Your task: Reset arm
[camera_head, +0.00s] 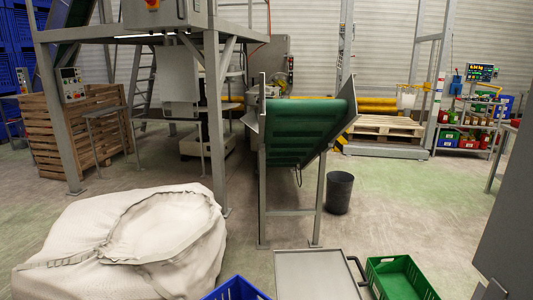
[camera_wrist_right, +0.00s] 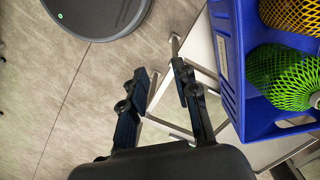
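My right gripper (camera_wrist_right: 164,72) shows in the right wrist view with its two dark fingers apart and nothing between them. It hangs above the floor, left of a blue crate (camera_wrist_right: 229,75). The crate holds a yellow-netted item (camera_wrist_right: 292,14) and a green-netted item (camera_wrist_right: 284,78). My left gripper does not show in either view.
In the head view, a white bulk bag (camera_head: 120,245) lies front left. A green conveyor (camera_head: 303,130) on a metal frame stands in the middle beside a black bin (camera_head: 340,192). A blue crate (camera_head: 236,289), grey tabletop (camera_head: 315,275) and green crate (camera_head: 398,279) line the bottom edge.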

